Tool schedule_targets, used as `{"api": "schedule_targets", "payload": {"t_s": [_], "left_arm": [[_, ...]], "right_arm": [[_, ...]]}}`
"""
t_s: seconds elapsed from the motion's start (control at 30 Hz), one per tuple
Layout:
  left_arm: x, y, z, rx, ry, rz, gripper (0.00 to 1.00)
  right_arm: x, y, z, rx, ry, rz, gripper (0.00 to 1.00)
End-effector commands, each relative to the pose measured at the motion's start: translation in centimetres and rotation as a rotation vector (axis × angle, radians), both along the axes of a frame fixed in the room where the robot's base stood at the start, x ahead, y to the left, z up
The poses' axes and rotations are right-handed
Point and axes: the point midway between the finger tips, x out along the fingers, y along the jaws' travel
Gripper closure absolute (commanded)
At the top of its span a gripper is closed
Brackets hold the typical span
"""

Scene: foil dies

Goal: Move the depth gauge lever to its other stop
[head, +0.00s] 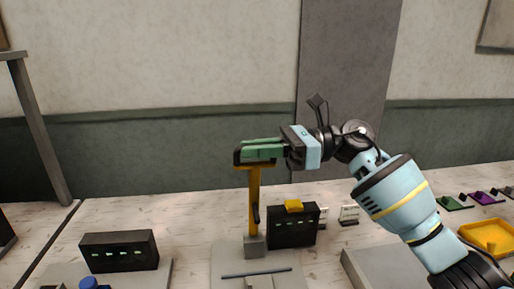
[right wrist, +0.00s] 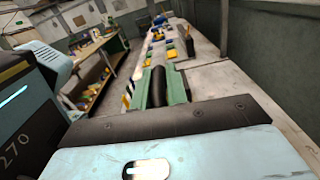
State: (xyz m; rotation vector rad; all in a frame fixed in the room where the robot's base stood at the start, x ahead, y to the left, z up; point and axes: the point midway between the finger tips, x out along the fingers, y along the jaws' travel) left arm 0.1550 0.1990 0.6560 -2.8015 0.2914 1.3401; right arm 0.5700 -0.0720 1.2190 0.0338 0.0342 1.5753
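The depth gauge lever appears to be the upright ochre bar (head: 254,200) rising from a small grey block (head: 255,246), with a dark crosspiece at its top. My right gripper (head: 258,152) is at the top of this bar, its green fingers lying level and pointing left. In the right wrist view a dark rounded bar (right wrist: 157,87) fills the space between the green fingers (right wrist: 177,84), with no clear gap, so the gripper looks shut on the handle. The crosspiece is partly hidden by the fingers. My left gripper is not in view.
A black box with a yellow top (head: 293,226) stands close to the right of the bar. Another black box (head: 119,251) with small lights is at left, behind a blue knob (head: 89,284). A yellow tray (head: 488,237) lies at right. The air left of the bar is clear.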

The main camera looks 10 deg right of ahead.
Motion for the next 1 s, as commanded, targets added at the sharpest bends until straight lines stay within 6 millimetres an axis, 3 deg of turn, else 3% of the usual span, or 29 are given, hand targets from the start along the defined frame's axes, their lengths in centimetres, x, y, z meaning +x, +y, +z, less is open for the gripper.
{"api": "schedule_targets", "payload": {"t_s": [0.37,0.57,1.0], "left_arm": [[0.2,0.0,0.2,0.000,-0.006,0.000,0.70],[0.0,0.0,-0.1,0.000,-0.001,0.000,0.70],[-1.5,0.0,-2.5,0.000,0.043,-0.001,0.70]], "right_arm": [[-0.1,0.0,0.0,0.000,-0.003,-0.001,1.00],[-1.0,-0.1,-0.3,0.000,-0.039,-0.001,1.00],[-7.1,-0.1,-2.9,-0.001,-0.290,0.001,1.00]]}}
